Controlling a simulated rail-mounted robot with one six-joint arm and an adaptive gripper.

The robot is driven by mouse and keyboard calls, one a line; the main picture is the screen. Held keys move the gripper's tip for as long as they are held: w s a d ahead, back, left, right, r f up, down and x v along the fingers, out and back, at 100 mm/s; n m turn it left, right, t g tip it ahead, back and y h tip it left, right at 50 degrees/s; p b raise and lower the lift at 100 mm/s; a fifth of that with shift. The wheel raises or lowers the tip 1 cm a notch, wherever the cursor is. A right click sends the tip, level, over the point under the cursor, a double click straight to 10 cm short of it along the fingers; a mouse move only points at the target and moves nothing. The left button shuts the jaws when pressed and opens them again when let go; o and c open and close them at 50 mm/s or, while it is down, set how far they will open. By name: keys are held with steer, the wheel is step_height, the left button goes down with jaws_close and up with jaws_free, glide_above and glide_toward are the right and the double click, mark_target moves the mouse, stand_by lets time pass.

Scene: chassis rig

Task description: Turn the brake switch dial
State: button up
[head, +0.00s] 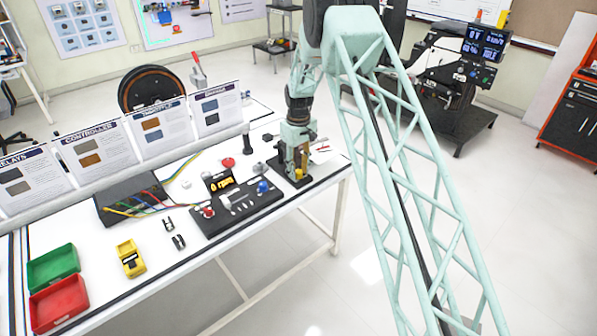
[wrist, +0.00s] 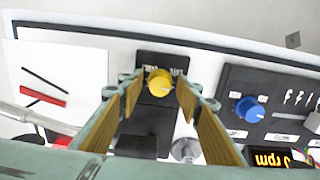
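The yellow dial (wrist: 160,83) sits on a small black panel with white lettering, in the upper middle of the wrist view. I take it as the brake switch dial, though its label is too small to read. My gripper (wrist: 160,92) is open, with one tan-padded finger on each side of the dial. A narrow dark gap shows between each finger and the dial, so they look apart. In the head view my gripper (head: 297,168) points down over the black panel (head: 281,171) near the table's right end and largely hides the dial.
A black control board (head: 238,207) with a blue knob (head: 263,187) stands close by; the blue knob also shows in the wrist view (wrist: 250,109). A grey metal post (wrist: 185,149) rises near the right finger. Red (head: 59,302) and green (head: 53,268) bins sit far left.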

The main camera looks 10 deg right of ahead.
step_height(320, 180, up, 12)
stand_by(0.7)
stand_by(0.4)
step_height(320, 180, up, 21)
steer(key=m+t, duration=0.1)
glide_above(299, 171)
steer(key=s, duration=1.2)
steer(key=s+r+m+t, duration=0.1)
steer(key=s+r+m, duration=0.1)
steer(key=s+r, duration=1.2)
steer(key=s+r+m+t, duration=0.1)
steer(key=s+r, duration=0.1)
steer(key=s, duration=0.9)
steer(key=s+r, duration=0.2)
steer(key=s, duration=0.9)
steer(key=s+f+m+t, duration=0.1)
steer(key=s+f, duration=0.2)
steer(key=s, duration=1.6)
steer(key=shift+s+m, duration=0.25)
steer(key=shift+m, duration=0.05)
